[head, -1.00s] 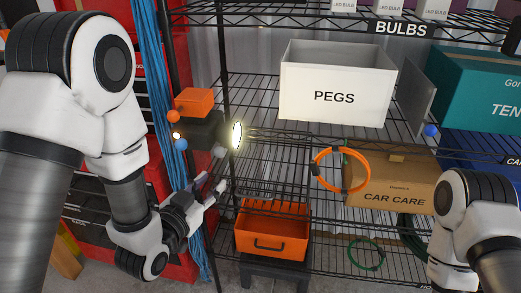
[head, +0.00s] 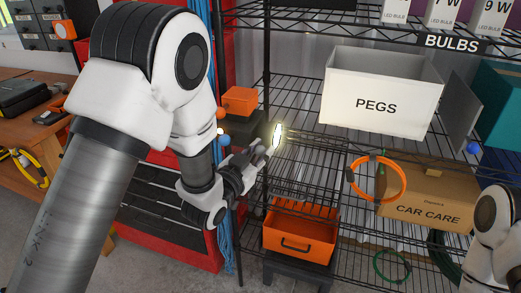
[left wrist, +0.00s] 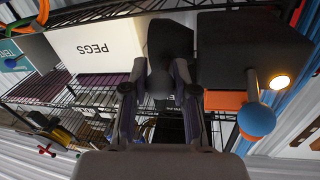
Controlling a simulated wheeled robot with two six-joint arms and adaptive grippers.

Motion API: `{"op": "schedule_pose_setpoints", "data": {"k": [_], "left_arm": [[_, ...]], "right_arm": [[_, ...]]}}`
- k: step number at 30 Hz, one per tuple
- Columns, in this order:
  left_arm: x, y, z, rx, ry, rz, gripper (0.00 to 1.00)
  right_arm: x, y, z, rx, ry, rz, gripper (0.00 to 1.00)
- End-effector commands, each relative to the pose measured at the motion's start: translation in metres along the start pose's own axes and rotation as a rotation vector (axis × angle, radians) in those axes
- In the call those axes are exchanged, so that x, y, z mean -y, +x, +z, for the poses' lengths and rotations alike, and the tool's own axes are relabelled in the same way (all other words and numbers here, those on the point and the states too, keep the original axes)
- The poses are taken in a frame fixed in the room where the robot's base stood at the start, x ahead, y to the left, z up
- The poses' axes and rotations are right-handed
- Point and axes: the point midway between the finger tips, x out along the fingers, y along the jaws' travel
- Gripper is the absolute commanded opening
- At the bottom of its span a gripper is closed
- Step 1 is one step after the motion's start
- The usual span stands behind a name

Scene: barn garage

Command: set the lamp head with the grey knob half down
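The lamp is a dark box with a round, glowing lamp head (head: 277,135) facing right, beside the shelf rack. The grey knob (left wrist: 160,86) lies between the fingers of my left gripper (left wrist: 160,70) in the left wrist view. The fingers stand apart on either side of it, and I cannot tell if they touch it. In the head view my left gripper (head: 262,155) is just below and left of the lamp head and hides the knob. A blue ball knob (left wrist: 256,120) on a stem and a small lit disc (left wrist: 280,82) are nearby. My right gripper is outside the views.
An orange box (head: 240,100) sits on the lamp's dark box. A wire rack holds a white PEGS bin (head: 385,95), a CAR CARE carton (head: 430,200) and an orange ring (head: 377,180). An orange bin (head: 300,235) stands low. A red cabinet (head: 170,235) is behind my left arm.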

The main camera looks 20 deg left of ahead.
Motion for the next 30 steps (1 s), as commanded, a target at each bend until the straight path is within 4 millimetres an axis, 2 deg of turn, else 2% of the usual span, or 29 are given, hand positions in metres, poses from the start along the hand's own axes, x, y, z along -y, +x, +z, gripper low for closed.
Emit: {"op": "schedule_pose_setpoints", "data": {"k": [14,30], "left_arm": [[-0.001,0.000,0.003,0.009,0.051,0.003,0.00],[0.000,-0.001,0.014,0.074,0.385,0.015,0.00]], "right_arm": [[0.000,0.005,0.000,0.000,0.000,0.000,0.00],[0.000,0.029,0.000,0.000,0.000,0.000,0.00]]}}
